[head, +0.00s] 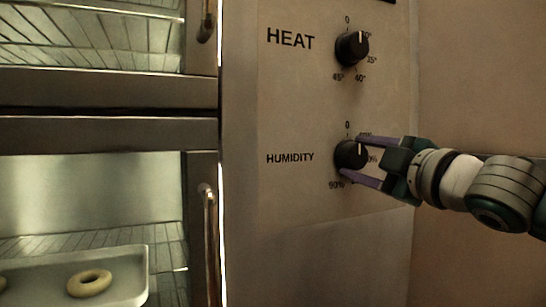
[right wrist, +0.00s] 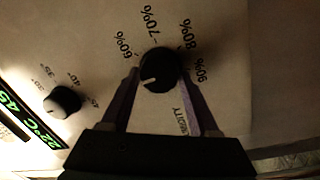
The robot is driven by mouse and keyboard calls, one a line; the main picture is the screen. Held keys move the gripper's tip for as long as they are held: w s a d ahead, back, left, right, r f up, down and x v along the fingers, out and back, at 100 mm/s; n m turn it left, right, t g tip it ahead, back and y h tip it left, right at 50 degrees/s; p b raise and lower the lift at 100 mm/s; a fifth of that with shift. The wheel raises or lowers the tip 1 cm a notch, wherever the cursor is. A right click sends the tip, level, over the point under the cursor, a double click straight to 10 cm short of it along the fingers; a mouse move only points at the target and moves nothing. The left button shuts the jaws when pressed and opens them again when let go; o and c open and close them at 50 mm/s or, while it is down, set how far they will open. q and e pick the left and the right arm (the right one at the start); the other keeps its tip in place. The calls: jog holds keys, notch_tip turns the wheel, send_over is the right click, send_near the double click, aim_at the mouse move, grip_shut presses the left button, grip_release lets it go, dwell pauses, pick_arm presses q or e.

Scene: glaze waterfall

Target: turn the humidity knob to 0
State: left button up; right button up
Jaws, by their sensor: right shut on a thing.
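The black humidity knob (head: 347,156) is on the metal panel, right of the word HUMIDITY. My right gripper (head: 352,155) reaches in from the right with its purple fingers shut on the knob, one above and one below. In the right wrist view the knob (right wrist: 158,72) sits between the two fingertips. Its white mark points to the lower left there, away from the 70% and 80% labels and past the 60% label. The 0 label (head: 347,125) shows above the knob in the head view; fingers cover part of the scale. My left gripper is not in view.
The heat knob (head: 351,49) is above on the same panel. An oven door handle (head: 208,240) stands to the left. A lit green display (right wrist: 20,110) shows in the wrist view.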

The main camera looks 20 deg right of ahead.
jog(key=shift+f, duration=0.1)
jog(key=o, duration=1.4)
jog(key=shift+c, duration=0.2)
jog(key=shift+s, duration=0.1)
jog(key=s, duration=0.9)
jog(key=shift+s+f, duration=0.3)
jog(key=shift+s, duration=0.05)
